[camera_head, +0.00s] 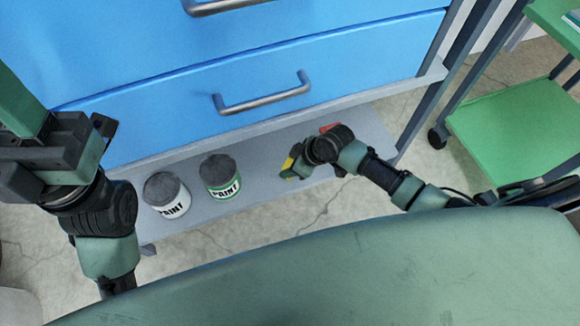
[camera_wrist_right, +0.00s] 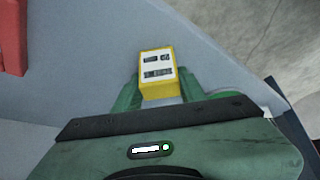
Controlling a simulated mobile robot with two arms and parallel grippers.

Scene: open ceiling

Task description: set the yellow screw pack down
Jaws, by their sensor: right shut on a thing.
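The yellow screw pack (camera_wrist_right: 157,87) is a small yellow box with a white label that carries dark marks. It sits between the fingers of my right gripper (camera_wrist_right: 158,94), which is shut on it. In the head view a sliver of the yellow pack (camera_head: 288,164) shows beside my right gripper (camera_head: 292,170), over the grey bottom shelf (camera_head: 255,168). I cannot tell whether the pack touches the shelf. My left gripper (camera_head: 50,130) is at the left edge of the head view, and its fingertips are not clearly visible.
A white paint can (camera_head: 166,196) and a green-labelled paint can (camera_head: 221,177) stand on the shelf to the left. A red object (camera_head: 329,128) lies behind my right wrist. Blue drawers (camera_head: 250,90) with metal handles rise above the shelf. A green cart (camera_head: 510,125) stands at right.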

